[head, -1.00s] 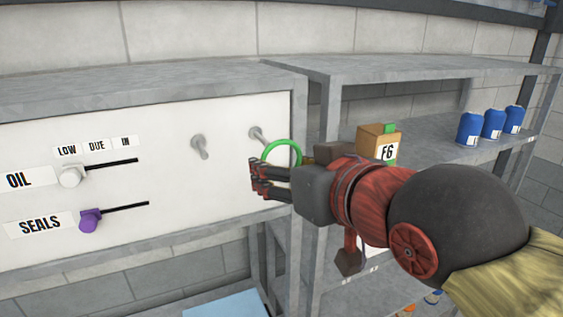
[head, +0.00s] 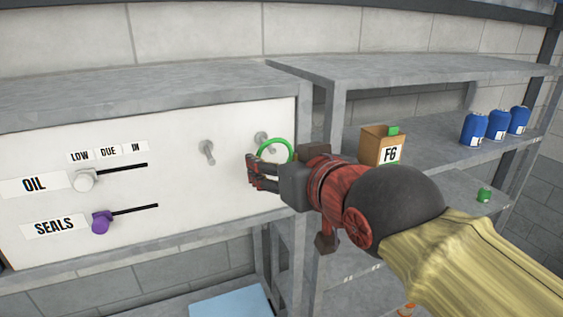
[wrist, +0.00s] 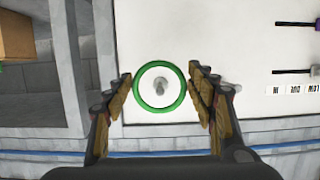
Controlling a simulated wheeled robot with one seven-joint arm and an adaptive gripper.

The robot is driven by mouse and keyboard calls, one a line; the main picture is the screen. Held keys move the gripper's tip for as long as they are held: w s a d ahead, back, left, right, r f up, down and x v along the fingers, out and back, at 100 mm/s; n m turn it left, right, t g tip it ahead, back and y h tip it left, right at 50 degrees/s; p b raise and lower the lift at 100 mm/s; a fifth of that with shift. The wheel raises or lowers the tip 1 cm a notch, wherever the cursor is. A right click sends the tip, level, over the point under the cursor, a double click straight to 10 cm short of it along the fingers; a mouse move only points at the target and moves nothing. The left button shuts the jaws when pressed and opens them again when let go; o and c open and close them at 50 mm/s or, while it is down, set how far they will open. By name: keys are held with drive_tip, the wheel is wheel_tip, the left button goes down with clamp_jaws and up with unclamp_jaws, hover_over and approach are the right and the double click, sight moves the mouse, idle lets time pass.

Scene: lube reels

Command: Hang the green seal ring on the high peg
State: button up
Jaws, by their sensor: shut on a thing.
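My gripper (head: 252,170) is shut on the green seal ring (head: 277,139) in front of the white panel. In the wrist view the fingers lie on either side of the ring (wrist: 159,109). Two grey pegs stick out of the panel: a left peg (head: 206,148) and a right peg (head: 262,137). The right peg shows just left of and above the ring in the head view. In the wrist view one peg (wrist: 159,85) shows inside the ring's opening. Whether its tip is through is unclear.
The white panel (head: 180,195) carries a white OIL slider (head: 84,181) and a purple SEALS slider (head: 101,222) at left. Shelving stands at right, with an open F6 box (head: 378,149) and blue cans (head: 497,126). A metal post edges the panel's right side.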

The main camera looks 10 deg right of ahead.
drive_tip(key=shift+w+a+p, duration=0.2)
drive_tip(key=shift+w+p, duration=0.2)
drive_tip(key=shift+w, duration=0.3)
drive_tip(key=shift+w+a+p, duration=0.2)
drive_tip(key=shift+w+p, duration=0.2)
drive_tip(key=shift+w, duration=0.3)
drive_tip(key=shift+w+a+f+b, duration=0.2)
drive_tip(key=shift+w+f+b, duration=0.45)
drive_tip(key=shift+b, duration=0.4)
drive_tip(key=o, duration=0.9)
